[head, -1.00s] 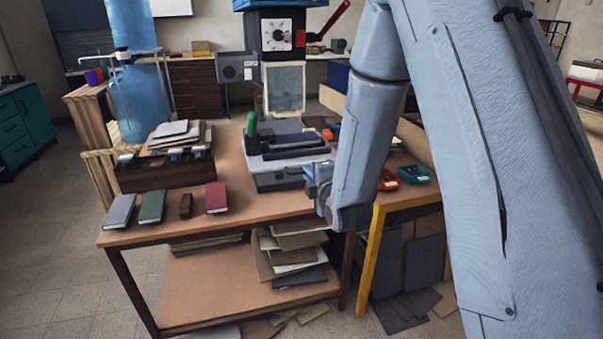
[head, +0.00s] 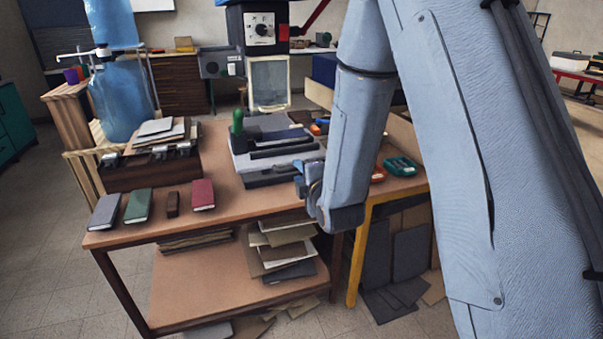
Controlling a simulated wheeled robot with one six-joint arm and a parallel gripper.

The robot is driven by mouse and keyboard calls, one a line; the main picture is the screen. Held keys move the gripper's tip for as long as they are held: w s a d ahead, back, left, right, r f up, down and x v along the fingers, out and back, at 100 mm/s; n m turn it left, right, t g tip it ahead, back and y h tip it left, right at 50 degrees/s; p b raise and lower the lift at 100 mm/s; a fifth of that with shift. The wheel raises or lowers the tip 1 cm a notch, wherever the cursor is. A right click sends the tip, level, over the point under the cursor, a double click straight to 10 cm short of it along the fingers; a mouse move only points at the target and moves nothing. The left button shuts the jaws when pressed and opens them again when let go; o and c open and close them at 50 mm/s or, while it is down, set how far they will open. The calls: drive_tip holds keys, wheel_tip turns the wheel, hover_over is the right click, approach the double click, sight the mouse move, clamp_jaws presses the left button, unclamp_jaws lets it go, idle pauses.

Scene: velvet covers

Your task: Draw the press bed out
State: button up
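Several small books, including a green one (head: 139,206) and a red one (head: 203,195), lie along the table's front left (head: 240,205). A dark wooden box (head: 150,172) with papers stands behind them. A yellow-legged table (head: 358,250) adjoins at right. Bare tabletop lies before the slab.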

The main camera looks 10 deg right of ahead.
drive_tip(key=p+v, duration=0.1)
drive_tip(key=v, duration=0.7)
drive_tip(key=shift+w, duration=0.1)
drive_tip(key=s+d+f+m+g+h, duration=0.25)
drive_tip(key=f+m+g, duration=0.2)
drive_tip(key=m, duration=0.25)
drive_tip(key=s+d+r+m+g, duration=0.1)
drive_tip(key=s+m+g, duration=0.4)
drive_tip(key=s, duration=0.6)
drive_tip(key=s+d+r+m+g, duration=0.1)
drive_tip(key=s+d+m+g, duration=0.2)
drive_tip(key=s+m+g, duration=0.3)
drive_tip(key=s+m, duration=0.2)
drive_tip(key=s, duration=0.2)
drive_tip(key=shift+s+d, duration=0.4)
